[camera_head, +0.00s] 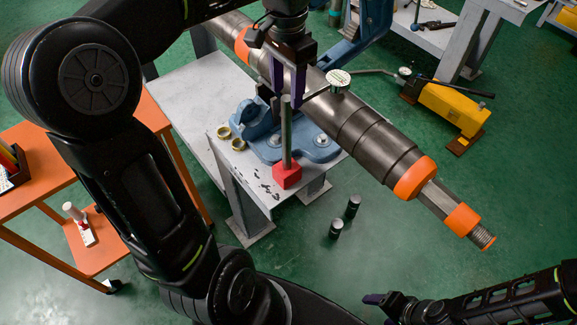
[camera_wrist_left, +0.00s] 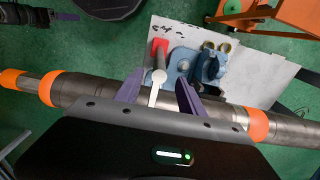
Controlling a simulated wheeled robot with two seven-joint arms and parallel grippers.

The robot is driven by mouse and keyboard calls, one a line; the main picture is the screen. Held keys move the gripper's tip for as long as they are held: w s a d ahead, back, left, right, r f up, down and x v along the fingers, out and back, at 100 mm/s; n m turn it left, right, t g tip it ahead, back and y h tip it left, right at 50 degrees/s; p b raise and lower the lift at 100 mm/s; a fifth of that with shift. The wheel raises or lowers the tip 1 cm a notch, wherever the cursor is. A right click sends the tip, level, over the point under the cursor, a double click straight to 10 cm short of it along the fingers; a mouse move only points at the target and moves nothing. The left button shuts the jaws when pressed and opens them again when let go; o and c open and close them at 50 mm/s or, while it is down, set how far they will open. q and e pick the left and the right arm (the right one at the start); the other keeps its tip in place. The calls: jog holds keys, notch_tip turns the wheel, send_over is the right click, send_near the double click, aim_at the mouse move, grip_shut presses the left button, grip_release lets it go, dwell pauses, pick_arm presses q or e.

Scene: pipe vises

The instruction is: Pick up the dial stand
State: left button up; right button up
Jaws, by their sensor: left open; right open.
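The dial stand has a red base (camera_head: 287,176) on the corner of a grey steel table, an upright metal post (camera_head: 286,135) and a round dial (camera_head: 338,80) near its top. In the left wrist view the red base (camera_wrist_left: 159,46) and post (camera_wrist_left: 159,65) show, with the post's top end near the fingers. My left gripper (camera_head: 287,88) is open above the stand, pointing down. In the wrist view its two purple fingers (camera_wrist_left: 159,92) stand on either side of the post's top. Contact cannot be told. My right gripper (camera_head: 383,304) is open and empty at the lower right, far from the stand.
A long steel pipe (camera_head: 365,130) with orange bands crosses just behind the stand, above a blue vise (camera_head: 310,146). Brass rings (camera_head: 224,132) lie on the table (camera_head: 205,95). Two dark cylinders stand on the green floor. An orange cart (camera_head: 40,195) is left, a yellow tool (camera_head: 452,105) right.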

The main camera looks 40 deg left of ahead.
aim_at(288, 113)
pick_arm(q)
jog(key=shift+f, duration=1.05)
notch_tip(288, 113, down, 5)
jog(key=shift+d+f, duration=0.1)
grip_shut()
dwell(0.4)
dwell(0.8)
